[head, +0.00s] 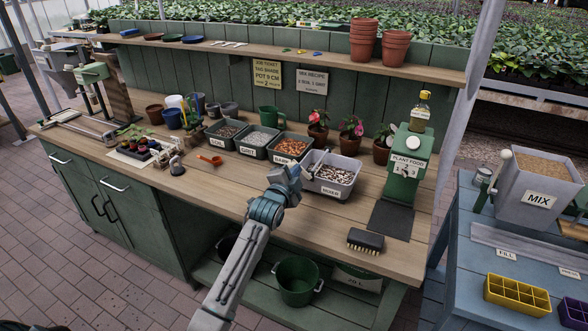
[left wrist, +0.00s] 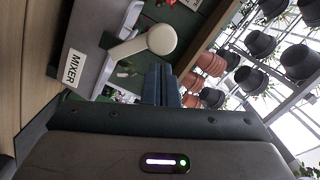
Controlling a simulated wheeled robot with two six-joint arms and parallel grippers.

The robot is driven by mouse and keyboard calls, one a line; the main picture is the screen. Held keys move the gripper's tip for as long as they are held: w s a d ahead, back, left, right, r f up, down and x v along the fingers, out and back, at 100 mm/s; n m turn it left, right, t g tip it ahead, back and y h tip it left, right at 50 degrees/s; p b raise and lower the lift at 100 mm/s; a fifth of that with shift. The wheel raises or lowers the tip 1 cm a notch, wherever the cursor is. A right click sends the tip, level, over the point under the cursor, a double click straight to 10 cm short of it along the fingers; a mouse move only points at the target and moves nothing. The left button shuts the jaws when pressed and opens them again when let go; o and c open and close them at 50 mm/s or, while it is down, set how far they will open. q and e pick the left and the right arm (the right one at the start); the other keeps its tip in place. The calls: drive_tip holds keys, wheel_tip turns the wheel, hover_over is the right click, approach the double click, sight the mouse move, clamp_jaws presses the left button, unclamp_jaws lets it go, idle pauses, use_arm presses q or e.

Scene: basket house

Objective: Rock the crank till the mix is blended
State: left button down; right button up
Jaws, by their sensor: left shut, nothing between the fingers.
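The grey mixer bin (head: 334,190), labelled MIXER, stands on the bench and holds a speckled mix (head: 335,174) of white, brown and dark bits. In the left wrist view the mixer (left wrist: 88,50) is at the left, turned sideways. Its crank (left wrist: 145,43) has a pale arm ending in a round cream knob. My left gripper (head: 291,176) is at the mixer's left end, pointing away from me. Its fingers (left wrist: 161,84) are shut with nothing between them, close to the knob but not around it. I cannot tell whether they touch. My right gripper is out of view.
Bins of soil, grit and bark (head: 293,147) stand left of the mixer. A green plant food dispenser (head: 403,168) stands at its right, with a brush (head: 365,240) nearer. A side table holds a MIX hopper (head: 540,185).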

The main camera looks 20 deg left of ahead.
use_arm(q)
drive_tip(key=shift+a+f, duration=0.1)
drive_tip(key=shift+w, duration=0.1)
drive_tip(key=shift+a+f, duration=0.25)
drive_tip(key=shift+a, duration=0.25)
drive_tip(key=shift+r, duration=0.1)
